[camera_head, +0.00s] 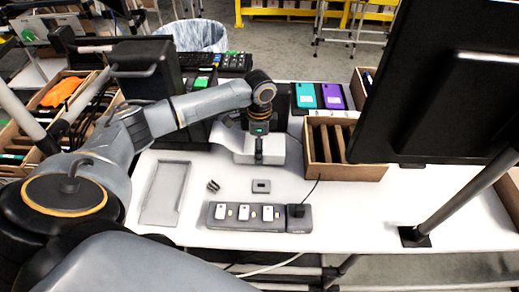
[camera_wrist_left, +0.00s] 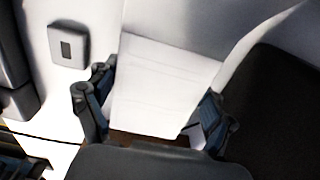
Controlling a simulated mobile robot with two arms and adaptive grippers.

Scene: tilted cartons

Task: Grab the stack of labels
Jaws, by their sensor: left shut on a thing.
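My left gripper (camera_wrist_left: 155,108) has one finger on each side of a white stack of labels (camera_wrist_left: 165,75) in the left wrist view and is shut on it. Faint lines run across the stack's face, and its lower end is hidden by the gripper. In the head view my left arm comes in from the left, and the gripper (camera_head: 259,150) points down over the back of the white table, by a light grey block-like thing (camera_head: 240,148). I cannot make out the labels clearly there. My right gripper is not in view.
A small grey square piece (camera_head: 261,186) lies in front, also in the left wrist view (camera_wrist_left: 68,45). A grey strip (camera_head: 259,217) holds white pieces. A grey tray (camera_head: 164,193) lies left.

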